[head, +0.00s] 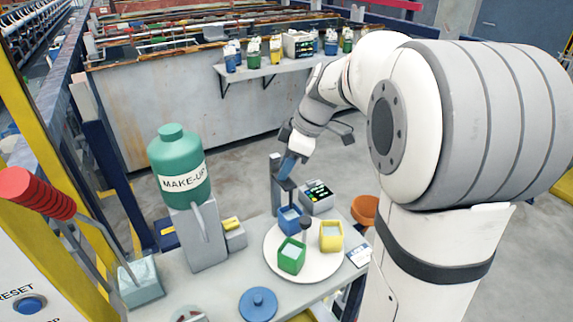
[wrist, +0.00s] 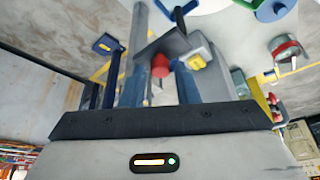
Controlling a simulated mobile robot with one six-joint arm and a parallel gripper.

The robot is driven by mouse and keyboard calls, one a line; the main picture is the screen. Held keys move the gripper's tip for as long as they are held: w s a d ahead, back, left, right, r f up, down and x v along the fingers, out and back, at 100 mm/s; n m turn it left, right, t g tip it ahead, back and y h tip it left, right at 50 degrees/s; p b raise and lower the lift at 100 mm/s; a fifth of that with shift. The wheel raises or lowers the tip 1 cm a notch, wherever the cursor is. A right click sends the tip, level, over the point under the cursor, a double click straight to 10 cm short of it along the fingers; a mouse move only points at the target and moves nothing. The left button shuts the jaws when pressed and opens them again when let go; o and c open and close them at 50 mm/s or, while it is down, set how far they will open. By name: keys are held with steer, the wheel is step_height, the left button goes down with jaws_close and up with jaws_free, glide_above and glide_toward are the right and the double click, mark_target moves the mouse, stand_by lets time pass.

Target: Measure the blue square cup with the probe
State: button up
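The blue square cup (head: 290,217) stands on a round white plate (head: 272,262), at its back edge. A green cup (head: 292,256) and a yellow cup (head: 331,236) share the plate. My gripper (head: 286,178) is over a grey stand (head: 276,172) just behind the blue cup. In the wrist view my gripper (wrist: 160,85) has its two blue fingers apart. A red knob (wrist: 160,65) shows between them with gaps on both sides; it may be the top of the probe, but I cannot tell. The probe is not clearly visible in the head view.
A meter with a lit display (head: 317,196) stands right of the stand. A green make-up tank (head: 180,165) stands left on a grey block. A blue lid (head: 258,304) lies at the front, and an orange bowl (head: 365,210) is at the right.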

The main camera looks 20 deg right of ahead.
steer(key=v, duration=0.7)
steer(key=shift+r, duration=0.35)
steer(key=shift+d, duration=0.1)
